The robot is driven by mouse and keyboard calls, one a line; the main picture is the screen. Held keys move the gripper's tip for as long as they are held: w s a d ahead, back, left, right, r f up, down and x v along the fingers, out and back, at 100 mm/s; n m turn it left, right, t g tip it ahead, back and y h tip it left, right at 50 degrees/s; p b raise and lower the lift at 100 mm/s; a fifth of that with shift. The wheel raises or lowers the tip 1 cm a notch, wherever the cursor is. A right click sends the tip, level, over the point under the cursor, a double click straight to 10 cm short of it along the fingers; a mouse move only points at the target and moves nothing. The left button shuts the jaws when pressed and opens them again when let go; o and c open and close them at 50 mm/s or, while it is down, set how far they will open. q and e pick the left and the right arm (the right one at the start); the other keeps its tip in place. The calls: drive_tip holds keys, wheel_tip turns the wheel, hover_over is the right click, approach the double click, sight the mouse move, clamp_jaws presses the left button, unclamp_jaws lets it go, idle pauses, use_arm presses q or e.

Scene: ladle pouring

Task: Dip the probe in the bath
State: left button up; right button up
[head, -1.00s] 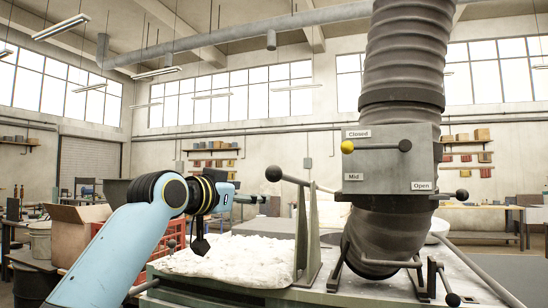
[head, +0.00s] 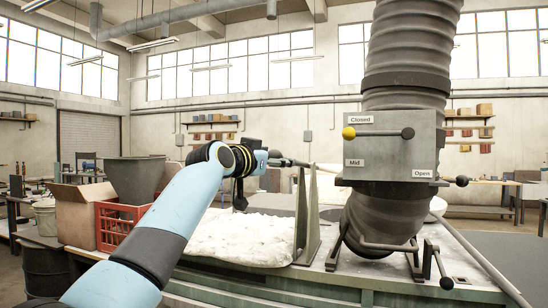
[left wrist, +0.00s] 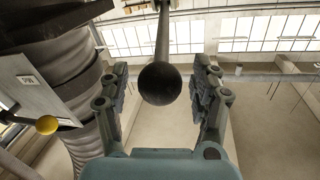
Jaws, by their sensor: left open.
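A rod with a dark ball at its end, perhaps the probe (head: 300,163), lies across a grey-green upright stand (head: 307,215). In the left wrist view the dark ball (left wrist: 159,83) sits between my left gripper's spread fingers, with gaps on both sides. My left gripper (head: 274,158) is open at the ball end of the rod, left of the stand. The rod's far end is hidden behind the thick grey duct. I cannot make out a bath for certain; a pale round rim (head: 438,206) shows partly behind the duct. My right gripper is not in view.
A ribbed duct (head: 408,60) carries a panel (head: 392,146) labelled Closed, Mid and Open, with a yellow-ended lever (head: 349,133). White granular material (head: 238,240) lies on the bench left of the stand. A red crate (head: 113,226) and cardboard box (head: 84,212) stand at left.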

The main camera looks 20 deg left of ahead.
use_arm(q)
clamp_jaws()
idle(0.4)
drive_tip(key=shift+w, duration=0.1)
